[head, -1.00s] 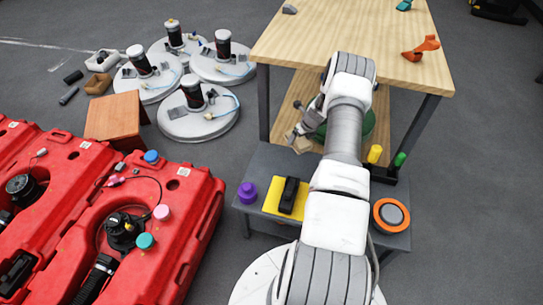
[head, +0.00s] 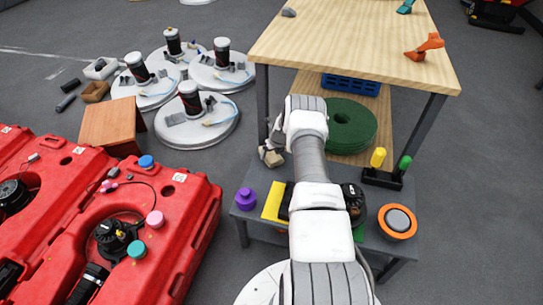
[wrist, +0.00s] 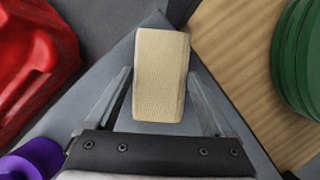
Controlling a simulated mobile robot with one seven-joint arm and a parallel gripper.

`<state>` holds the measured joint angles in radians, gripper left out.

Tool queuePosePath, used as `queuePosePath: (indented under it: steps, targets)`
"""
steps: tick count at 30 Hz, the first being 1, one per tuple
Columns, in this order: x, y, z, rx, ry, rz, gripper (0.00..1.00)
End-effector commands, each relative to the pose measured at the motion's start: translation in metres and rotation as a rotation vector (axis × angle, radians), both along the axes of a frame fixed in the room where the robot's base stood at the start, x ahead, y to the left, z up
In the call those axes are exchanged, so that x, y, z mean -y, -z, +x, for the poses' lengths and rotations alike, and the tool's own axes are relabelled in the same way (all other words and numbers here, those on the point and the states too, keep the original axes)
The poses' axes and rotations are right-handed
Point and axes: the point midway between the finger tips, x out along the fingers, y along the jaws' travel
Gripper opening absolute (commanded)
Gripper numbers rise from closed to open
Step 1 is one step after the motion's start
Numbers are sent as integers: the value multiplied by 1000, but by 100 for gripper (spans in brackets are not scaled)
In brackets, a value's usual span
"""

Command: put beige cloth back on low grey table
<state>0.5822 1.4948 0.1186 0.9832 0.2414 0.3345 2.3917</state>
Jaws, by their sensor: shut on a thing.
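The beige cloth (wrist: 160,75) is a folded block with a woven surface, held between the two fingers of my gripper (wrist: 158,95) in the wrist view. In the head view, the cloth (head: 274,158) shows at the tip of my gripper (head: 268,150), at the back left of the low grey table (head: 250,217). In the wrist view, the grey table (wrist: 80,122) lies beneath the cloth. I cannot tell whether the cloth touches it. My arm covers the table's middle.
The table bears a purple knob (head: 246,199), yellow pad (head: 274,201), dark round part (head: 354,197), orange-ringed disc (head: 397,222) and a black holder with yellow and green pieces. A wooden bench (head: 350,42) with green discs (head: 347,128) on its lower shelf stands behind. Red tanks (head: 190,200) are left.

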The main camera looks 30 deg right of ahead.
Motion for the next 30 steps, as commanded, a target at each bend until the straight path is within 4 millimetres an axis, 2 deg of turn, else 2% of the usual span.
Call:
queuePosePath:
  steps: [1, 12, 13, 15, 25, 30]
  targets:
    - [1, 6, 1, 2, 1, -1, 42]
    - [1, 9, 0, 2, 0, -1, 42]
    - [1, 7, 0, 2, 0, -1, 92]
    - [1, 7, 0, 1, 0, -1, 100]
    - [1, 1, 0, 2, 0, -1, 100]
    - [1, -24, -8, 3, 1, -2, 100]
